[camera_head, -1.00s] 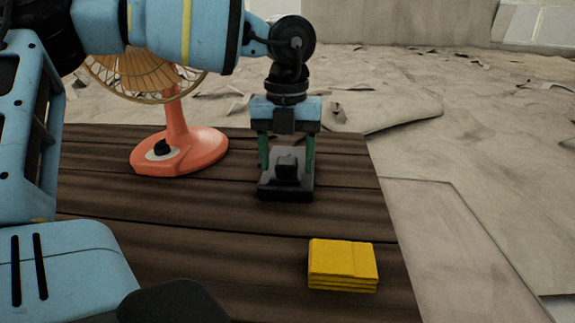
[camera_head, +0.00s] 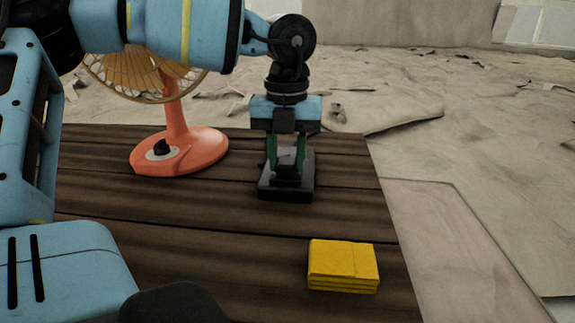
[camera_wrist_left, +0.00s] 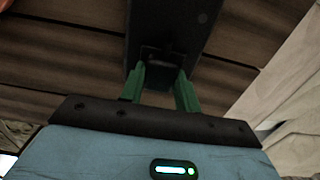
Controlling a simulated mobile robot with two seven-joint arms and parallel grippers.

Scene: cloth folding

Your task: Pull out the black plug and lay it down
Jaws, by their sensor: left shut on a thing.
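The black plug (camera_head: 288,172) sits on a dark socket block (camera_head: 303,188) on the wooden table and looks seated in it. My left gripper (camera_head: 287,163) reaches down from above with its green fingers closed in on both sides of the plug. In the left wrist view the two green fingers (camera_wrist_left: 161,70) meet the plug (camera_wrist_left: 161,54) against the dark block (camera_wrist_left: 190,20). The contact itself is dark and partly hidden. My right gripper is not in view.
An orange fan (camera_head: 205,145) stands on the table to the left of the block. A yellow folded cloth stack (camera_head: 343,263) lies near the table's front right. The bare wooden table top (camera_head: 200,240) between them is clear. The table's right edge lies just beyond the stack.

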